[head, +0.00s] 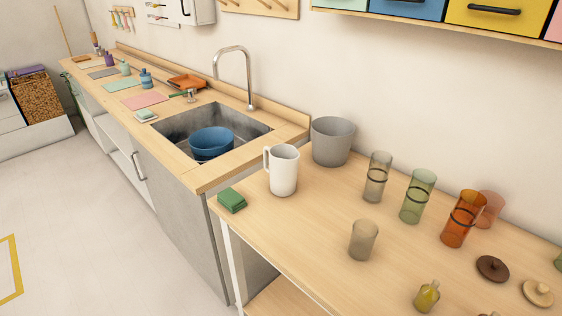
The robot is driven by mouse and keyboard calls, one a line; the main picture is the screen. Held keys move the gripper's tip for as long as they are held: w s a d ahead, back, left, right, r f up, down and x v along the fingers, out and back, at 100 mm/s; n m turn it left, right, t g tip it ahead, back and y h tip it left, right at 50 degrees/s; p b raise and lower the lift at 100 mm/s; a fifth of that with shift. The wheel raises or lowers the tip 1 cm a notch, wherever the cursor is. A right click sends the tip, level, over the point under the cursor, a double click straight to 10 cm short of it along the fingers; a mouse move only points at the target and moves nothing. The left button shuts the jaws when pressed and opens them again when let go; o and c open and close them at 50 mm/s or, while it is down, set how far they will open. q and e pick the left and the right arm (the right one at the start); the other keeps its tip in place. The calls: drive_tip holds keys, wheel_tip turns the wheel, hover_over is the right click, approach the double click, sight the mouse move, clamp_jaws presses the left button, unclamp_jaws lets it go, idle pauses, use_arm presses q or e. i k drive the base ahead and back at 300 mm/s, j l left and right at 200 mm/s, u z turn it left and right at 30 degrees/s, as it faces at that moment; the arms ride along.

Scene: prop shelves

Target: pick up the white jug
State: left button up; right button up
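The white jug (285,171) stands upright on the light wooden table (310,222), near its left end beside the sink counter. Its handle is on the left side, and its rim is open at the top. A grey bucket-like pot (332,143) stands close behind it to the right. A green sponge-like block (232,201) lies to its front left at the table edge. Nothing covers the jug. Neither of my grippers shows in the head view.
A sink (245,128) with a blue bowl (211,142) and a tall faucet (247,75) lies behind left. Glass tumblers, including a smoky one (363,240) and an orange one (462,218), stand right. The table between jug and smoky tumbler is clear.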

sight(278, 168)
drive_tip(key=i+j+z, duration=0.15)
drive_tip(key=j, duration=0.25)
drive_tip(key=i+j+z, duration=0.1)
drive_tip(key=j, duration=0.3)
drive_tip(key=i+j+z, duration=0.15)
drive_tip(key=j, duration=0.3)
drive_tip(key=i+j+z, duration=0.15)
drive_tip(key=j, duration=0.25)
